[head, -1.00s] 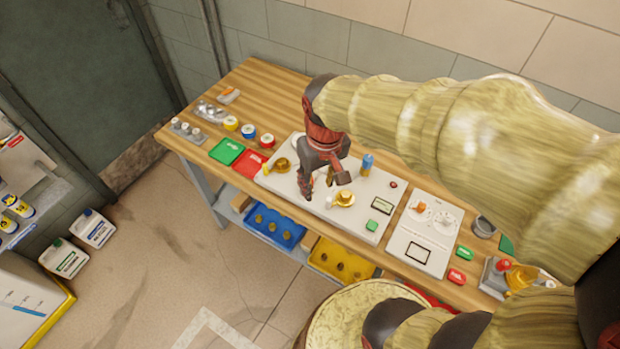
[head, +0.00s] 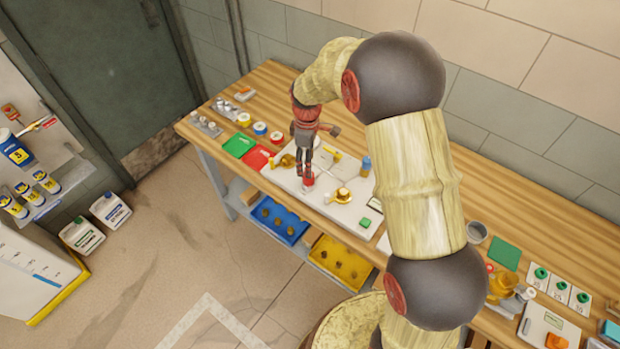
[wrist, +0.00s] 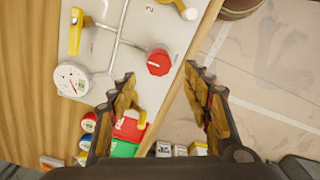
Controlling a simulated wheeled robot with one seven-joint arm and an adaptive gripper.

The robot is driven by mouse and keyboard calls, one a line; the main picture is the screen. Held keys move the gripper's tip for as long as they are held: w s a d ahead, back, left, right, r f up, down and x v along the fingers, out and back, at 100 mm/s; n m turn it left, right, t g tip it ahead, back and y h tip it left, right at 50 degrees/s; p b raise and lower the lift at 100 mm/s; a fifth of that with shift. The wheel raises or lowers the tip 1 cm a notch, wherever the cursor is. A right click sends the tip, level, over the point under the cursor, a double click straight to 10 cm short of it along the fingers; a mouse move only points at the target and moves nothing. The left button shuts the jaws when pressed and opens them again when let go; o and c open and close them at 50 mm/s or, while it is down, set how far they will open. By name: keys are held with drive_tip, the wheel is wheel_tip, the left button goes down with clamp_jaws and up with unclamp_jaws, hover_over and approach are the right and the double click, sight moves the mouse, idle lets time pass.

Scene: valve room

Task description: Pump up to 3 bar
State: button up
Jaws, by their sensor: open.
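A white panel (head: 268,172) lies on the wooden bench. In the wrist view it carries a round white gauge (wrist: 71,79), a red knob (wrist: 158,62) with a white mark, and a yellow lever (wrist: 75,30). The gauge reading is too small to make out. My gripper (head: 305,172) points down at the panel with the red knob below it. In the wrist view my gripper (wrist: 160,75) is open and empty, its fingertips on either side of the red knob's near edge. I cannot tell whether they touch it. A brass valve (head: 343,196) sits right of my gripper.
A green pad (head: 238,145) and a red pad (head: 257,158) lie left of the panel. A blue-and-brown cylinder (head: 366,163) stands at its back right. Blue (head: 278,222) and yellow (head: 341,262) bins are below the bench. My arm hides part of the bench's middle.

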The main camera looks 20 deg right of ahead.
drive_tip(key=shift+w+f+n, duration=0.1)
drive_tip(key=shift+f+n, duration=0.25)
drive_tip(key=shift+n, duration=0.05)
drive_tip(key=shift+f, duration=3.6)
drive_tip(key=shift+c, duration=0.8)
drive_tip(key=c, duration=1)
